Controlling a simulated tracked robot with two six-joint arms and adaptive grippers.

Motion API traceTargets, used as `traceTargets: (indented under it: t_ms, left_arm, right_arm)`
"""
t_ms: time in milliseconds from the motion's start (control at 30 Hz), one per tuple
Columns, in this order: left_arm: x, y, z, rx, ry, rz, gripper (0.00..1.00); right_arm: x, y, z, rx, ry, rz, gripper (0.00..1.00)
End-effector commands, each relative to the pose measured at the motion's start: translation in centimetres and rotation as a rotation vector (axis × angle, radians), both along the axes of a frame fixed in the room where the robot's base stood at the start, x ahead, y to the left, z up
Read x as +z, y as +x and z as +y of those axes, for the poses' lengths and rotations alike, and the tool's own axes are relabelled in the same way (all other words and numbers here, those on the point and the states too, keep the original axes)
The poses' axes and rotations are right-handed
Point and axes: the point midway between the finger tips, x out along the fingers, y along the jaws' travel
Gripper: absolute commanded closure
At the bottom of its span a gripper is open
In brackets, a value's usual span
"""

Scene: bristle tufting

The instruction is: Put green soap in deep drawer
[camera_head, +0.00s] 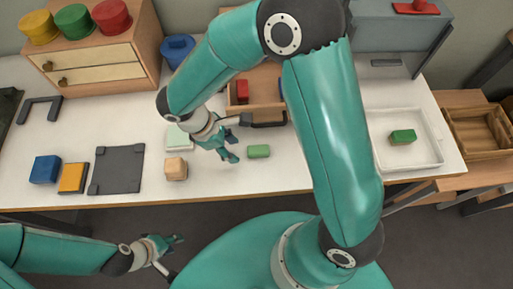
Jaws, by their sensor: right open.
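A small rounded green bar (259,151) lies on the white table, and a darker green block (402,136) lies in a white tray (430,160) at the right. I cannot tell for sure which is the soap. An open wooden drawer (262,103) with a dark handle (266,123) holds a red block (242,89); my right arm hides part of it. My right gripper (229,149) is open and empty, just left of the green bar and apart from it. My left gripper (170,243) is low at the left, off the table's front edge; its jaws are unclear.
A wooden cabinet (100,55) with two closed drawers carries yellow, green and red round pieces. A tan block (176,169), pale green block (178,138), orange block (73,178), blue block (45,169) and dark mat (118,169) lie left. A wooden crate (480,135) stands right.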

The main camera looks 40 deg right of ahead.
Motion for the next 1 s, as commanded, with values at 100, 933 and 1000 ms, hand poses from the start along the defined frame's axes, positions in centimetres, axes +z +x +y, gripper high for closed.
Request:
traceTargets:
  t_ms: [100,933,1000]
  left_arm:
    - [0.1,0.0,0.0,0.0,0.0,0.0,0.63]
    - [0.9,0.0,0.0,0.0,0.0,-0.001,0.63]
    - [0.9,0.0,0.0,0.0,0.0,-0.001,0.63]
  right_arm:
    - [0.0,-0.5,-0.9,0.001,0.0,0.0,0.54]
    - [-1.2,-3.4,-5.6,0.004,0.001,0.0,0.56]
    - [-1.2,-3.4,-5.6,0.004,0.001,0.0,0.68]
